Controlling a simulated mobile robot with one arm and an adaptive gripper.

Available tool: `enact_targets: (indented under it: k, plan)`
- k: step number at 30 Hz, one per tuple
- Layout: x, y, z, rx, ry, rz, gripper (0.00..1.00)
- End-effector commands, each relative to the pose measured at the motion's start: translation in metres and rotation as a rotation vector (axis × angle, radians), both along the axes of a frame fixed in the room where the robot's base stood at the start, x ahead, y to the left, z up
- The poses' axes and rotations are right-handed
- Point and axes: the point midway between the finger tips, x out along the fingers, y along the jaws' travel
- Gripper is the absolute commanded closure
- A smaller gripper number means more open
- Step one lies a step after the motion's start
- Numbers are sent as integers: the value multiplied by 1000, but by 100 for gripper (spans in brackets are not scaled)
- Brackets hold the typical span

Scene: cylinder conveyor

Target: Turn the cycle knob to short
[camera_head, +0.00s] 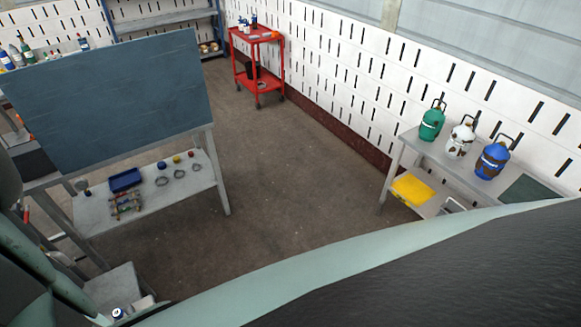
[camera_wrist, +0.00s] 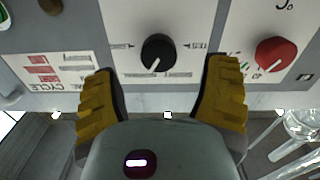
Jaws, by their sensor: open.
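In the wrist view a black round knob (camera_wrist: 158,51) sits on a white plate of a grey panel (camera_wrist: 80,30). Its white pointer line points down and slightly left in the picture. Small labels around it are upside down and too small to read. A card (camera_wrist: 55,72) left of it carries upside-down print that looks like CYCLE. My gripper (camera_wrist: 162,68) is open, with one yellow finger on each side below the knob. Nothing is between the fingers, and they appear apart from the knob. The panel is not seen in the head view.
A red knob (camera_wrist: 275,54) sits on the panel right of the right finger. A clear glass-like object (camera_wrist: 300,130) is at lower right. In the head view are a red cart (camera_head: 258,65), a bench with canisters (camera_head: 465,150), and open floor (camera_head: 280,170).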

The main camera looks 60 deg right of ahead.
Motion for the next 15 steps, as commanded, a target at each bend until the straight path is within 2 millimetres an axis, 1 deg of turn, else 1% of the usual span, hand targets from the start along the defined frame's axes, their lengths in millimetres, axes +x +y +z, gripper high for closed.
enact_targets:
  k: [3,7,10,15]
  plan:
    - [9,12,1,3,1,-9,25]
    - [14,26,2,3,-1,-5,25]
    - [18,35,-1,1,2,-8,25]
    - [22,45,0,3,-1,-8,25]
